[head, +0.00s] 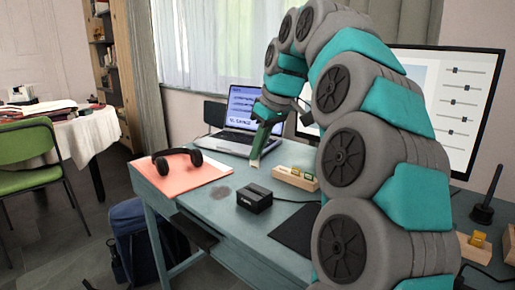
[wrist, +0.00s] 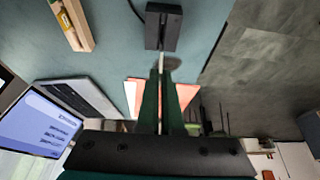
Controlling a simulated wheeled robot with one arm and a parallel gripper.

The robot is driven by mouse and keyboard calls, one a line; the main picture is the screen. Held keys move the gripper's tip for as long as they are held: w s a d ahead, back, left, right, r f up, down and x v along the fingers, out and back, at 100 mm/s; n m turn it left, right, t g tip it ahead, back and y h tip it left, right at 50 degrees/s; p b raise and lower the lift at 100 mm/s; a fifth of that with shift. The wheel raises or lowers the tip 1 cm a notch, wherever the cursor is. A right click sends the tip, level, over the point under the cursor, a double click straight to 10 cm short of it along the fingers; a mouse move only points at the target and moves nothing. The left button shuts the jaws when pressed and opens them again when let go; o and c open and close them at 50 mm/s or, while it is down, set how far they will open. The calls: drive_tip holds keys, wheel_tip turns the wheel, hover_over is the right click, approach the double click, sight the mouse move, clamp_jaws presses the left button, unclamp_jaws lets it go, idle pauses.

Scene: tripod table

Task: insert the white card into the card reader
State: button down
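My gripper (wrist: 161,75) has dark green fingers shut on the white card (wrist: 161,58), which shows edge-on as a thin pale strip between and just past the fingertips. In the head view my gripper (head: 257,155) points down over the desk, above and behind the card reader; the card is too small there to make out clearly. The card reader (head: 254,200) is a small black box on the desk. In the wrist view the card reader (wrist: 163,28) lies beyond the fingertips, roughly in line with the card. I cannot tell the gap between card and reader.
A laptop (head: 245,122) is behind; black headphones (head: 177,163) rest on an orange sheet (head: 190,180) at left. A dark pad (head: 296,229) lies at front right. Bare desk surrounds the reader's left side.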

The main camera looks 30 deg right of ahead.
drive_tip(key=shift+f+b, duration=1.4)
drive_tip(key=shift+f, duration=1.25)
drive_tip(key=shift+f+b, duration=0.75)
drive_tip(key=shift+f, duration=0.85)
drive_tip(key=c, duration=1)
unclamp_jaws()
drive_tip(key=v, duration=0.7)
drive_tip(key=shift+r, duration=0.4)
drive_tip(key=shift+s, duration=0.1)
